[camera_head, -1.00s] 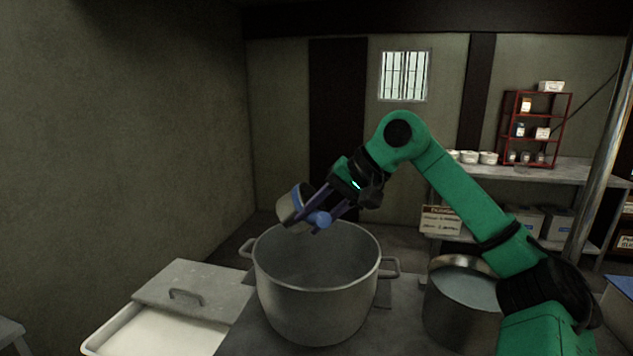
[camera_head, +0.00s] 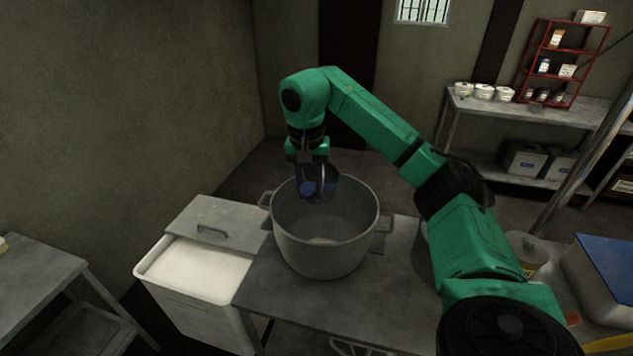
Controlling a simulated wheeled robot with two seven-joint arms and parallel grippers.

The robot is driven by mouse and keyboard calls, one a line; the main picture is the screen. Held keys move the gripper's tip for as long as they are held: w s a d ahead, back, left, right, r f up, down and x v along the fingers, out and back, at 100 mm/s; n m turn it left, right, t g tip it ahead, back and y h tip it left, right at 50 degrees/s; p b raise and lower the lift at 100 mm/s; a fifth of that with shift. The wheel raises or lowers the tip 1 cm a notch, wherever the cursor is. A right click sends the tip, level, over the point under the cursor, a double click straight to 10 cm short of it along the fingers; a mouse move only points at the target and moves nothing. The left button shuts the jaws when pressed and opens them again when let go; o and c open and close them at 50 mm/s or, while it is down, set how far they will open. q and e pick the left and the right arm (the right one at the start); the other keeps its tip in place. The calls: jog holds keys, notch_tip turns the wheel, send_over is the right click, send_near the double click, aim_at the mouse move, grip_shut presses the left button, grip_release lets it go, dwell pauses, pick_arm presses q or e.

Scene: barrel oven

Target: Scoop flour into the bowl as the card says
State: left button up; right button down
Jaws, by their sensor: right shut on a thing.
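The large grey metal bowl (camera_head: 325,257) stands on the table, with a handle on each side. A small pale patch that looks like flour (camera_head: 322,241) lies at its bottom. My right gripper (camera_head: 316,192) points down at the bowl's far rim and is shut on the scoop (camera_head: 331,181). The scoop is dark grey with a blue part, and my fingers partly cover it. The flour bin (camera_head: 190,306) is left of the bowl, full of white flour (camera_head: 205,270), its lid (camera_head: 217,220) pushed back. The card is not visible now. My left gripper is out of view.
A grey side table (camera_head: 35,275) stands at far left. A back shelf (camera_head: 540,113) carries several white tubs and a red rack (camera_head: 560,65). A blue-lidded box (camera_head: 605,265) sits at the right. The table in front of the bowl is clear.

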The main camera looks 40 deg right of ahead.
jog(key=shift+w+a+f+g+h, duration=0.1)
jog(key=shift+w+a+g+h, duration=0.05)
jog(key=shift+g+h, duration=0.45)
jog(key=shift+r, duration=1.85)
